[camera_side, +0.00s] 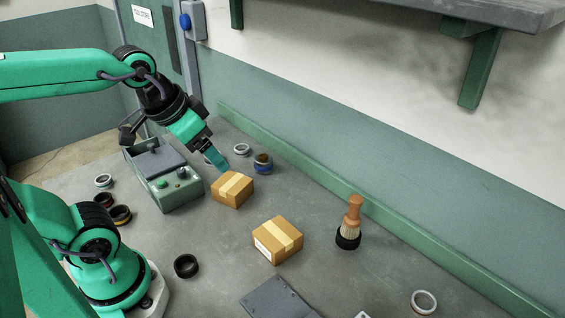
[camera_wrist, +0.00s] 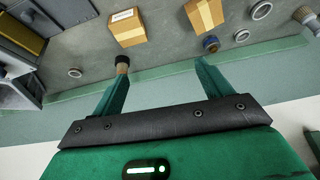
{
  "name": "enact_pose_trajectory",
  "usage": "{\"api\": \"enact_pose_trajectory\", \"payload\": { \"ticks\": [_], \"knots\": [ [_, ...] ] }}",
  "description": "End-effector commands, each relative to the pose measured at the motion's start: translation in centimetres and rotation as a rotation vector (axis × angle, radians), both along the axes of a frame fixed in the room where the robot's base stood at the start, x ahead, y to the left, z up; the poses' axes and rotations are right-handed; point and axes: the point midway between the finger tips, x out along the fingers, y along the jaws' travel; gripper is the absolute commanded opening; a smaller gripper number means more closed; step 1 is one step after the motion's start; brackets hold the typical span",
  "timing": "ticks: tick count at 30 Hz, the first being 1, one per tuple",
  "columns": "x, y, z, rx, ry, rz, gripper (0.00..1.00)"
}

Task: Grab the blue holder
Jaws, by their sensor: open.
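The blue holder (camera_side: 263,168) is a small round blue piece with a brownish top. It stands on the grey bench near the green back rail, just behind a cardboard box. In the wrist view the blue holder (camera_wrist: 211,44) shows just above and right of the right fingertip. My gripper (camera_side: 222,164) is in the air to the left of the holder in the side view, above the box. In the wrist view my gripper (camera_wrist: 160,69) has its two fingers spread wide with nothing held between them. The holder is outside the fingers.
One cardboard box (camera_side: 232,189) sits close to the holder, another (camera_side: 277,240) farther forward. Pale rings (camera_side: 241,150) lie beside the holder. A brush (camera_side: 350,222) stands at right. A grey-green machine (camera_side: 165,180) is at left. The rail (camera_side: 340,200) bounds the bench behind.

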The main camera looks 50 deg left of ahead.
Motion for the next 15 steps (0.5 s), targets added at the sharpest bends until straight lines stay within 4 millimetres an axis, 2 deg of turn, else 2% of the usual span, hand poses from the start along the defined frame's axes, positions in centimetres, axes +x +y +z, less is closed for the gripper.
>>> {"api": "enact_pose_trajectory", "payload": {
  "ticks": [9, 15],
  "knots": [
    [4.9, 1.7, 0.7, 0.06, 0.083, -0.086, 0.78],
    [8.4, 3.1, 0.5, 0.094, 0.137, -0.149, 0.78]
  ]
}}
